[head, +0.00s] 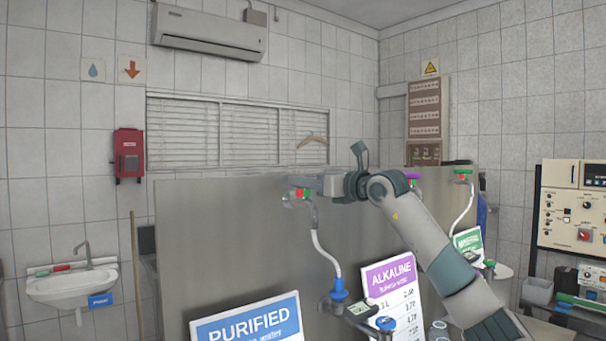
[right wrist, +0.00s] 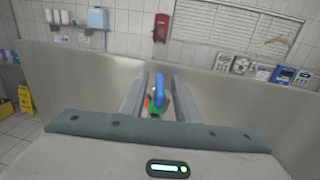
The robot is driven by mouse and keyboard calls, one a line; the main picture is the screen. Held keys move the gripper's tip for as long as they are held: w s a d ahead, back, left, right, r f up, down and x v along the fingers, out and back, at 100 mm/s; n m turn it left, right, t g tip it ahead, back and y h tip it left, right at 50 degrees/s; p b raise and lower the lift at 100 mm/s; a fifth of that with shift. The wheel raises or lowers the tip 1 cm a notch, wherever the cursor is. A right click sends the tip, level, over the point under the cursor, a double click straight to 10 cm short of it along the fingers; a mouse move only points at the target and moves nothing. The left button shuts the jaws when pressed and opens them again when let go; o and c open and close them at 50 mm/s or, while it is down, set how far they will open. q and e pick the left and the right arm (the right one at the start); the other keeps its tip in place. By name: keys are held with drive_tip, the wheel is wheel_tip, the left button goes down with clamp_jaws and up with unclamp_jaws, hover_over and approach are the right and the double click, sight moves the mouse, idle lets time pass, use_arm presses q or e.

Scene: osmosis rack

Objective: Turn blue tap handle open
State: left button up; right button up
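The blue tap handle (right wrist: 159,90) stands between the fingers of my right gripper (right wrist: 160,84) in the right wrist view. There is a visible gap on each side, so the gripper is open around the handle, not clamped on it. A green and red base shows below the handle. In the head view my right gripper (head: 303,183) reaches in from the right to the tap (head: 299,193) on the steel panel. The handle's blue part is hidden there behind the gripper. My left gripper is in neither view.
The steel panel (head: 215,240) stands upright behind the tap. A white hose (head: 325,253) runs down from the tap to a blue fitting (head: 339,289). A PURIFIED sign (head: 247,325) and an ALKALINE sign (head: 393,287) stand in front. My right forearm covers part of the panel at right.

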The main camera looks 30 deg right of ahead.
drive_tip(key=shift+w+a, duration=0.1)
drive_tip(key=shift+w, duration=0.45)
clamp_jaws()
